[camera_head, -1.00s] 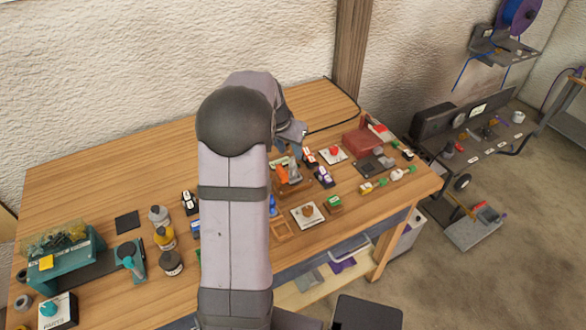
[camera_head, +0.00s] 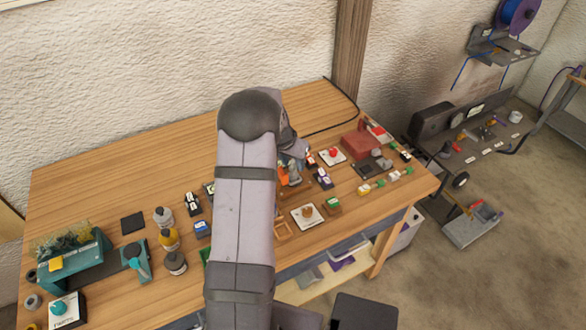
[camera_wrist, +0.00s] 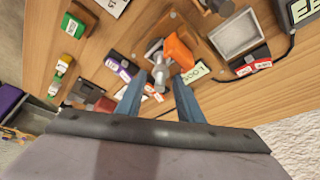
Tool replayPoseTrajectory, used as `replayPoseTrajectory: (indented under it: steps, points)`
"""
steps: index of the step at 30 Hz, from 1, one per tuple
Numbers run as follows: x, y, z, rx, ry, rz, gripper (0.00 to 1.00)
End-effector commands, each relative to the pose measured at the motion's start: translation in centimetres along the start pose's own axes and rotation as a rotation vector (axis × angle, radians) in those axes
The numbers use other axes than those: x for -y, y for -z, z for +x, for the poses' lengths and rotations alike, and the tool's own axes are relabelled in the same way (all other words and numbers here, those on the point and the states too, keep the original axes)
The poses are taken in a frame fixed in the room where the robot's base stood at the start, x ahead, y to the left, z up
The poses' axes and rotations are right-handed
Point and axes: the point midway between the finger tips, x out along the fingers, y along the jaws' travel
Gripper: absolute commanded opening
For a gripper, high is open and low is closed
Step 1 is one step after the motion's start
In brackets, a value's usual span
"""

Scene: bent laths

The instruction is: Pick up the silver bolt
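The silver bolt (camera_wrist: 158,68) shows in the wrist view as a small grey piece with a wider end, beside an orange block (camera_wrist: 179,52). It lies over a wooden tray or board (camera_wrist: 172,22). My gripper (camera_wrist: 159,78) is open, with its two blue-grey fingers apart and the bolt in line with the gap between their tips. I cannot tell how far above the bolt the tips are. In the head view my arm hides most of this spot, and I cannot make out the bolt there.
A small card marked LOOS (camera_wrist: 196,73) lies close to the right finger. A dark red box (camera_head: 358,145) stands on the table's right part.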

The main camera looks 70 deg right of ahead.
Motion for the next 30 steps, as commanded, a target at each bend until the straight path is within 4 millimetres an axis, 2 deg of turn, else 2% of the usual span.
replayPoseTrajectory:
  steps: [11,16,26,30]
  points:
    - [0.0,0.0,0.8,0.000,0.000,0.000,0.34]
    - [0.0,0.0,0.8,0.000,0.000,0.000,0.00]
    - [0.0,0.1,0.6,-0.002,0.001,0.000,0.00]
    - [0.1,0.5,-0.2,-0.005,0.002,0.003,0.00]
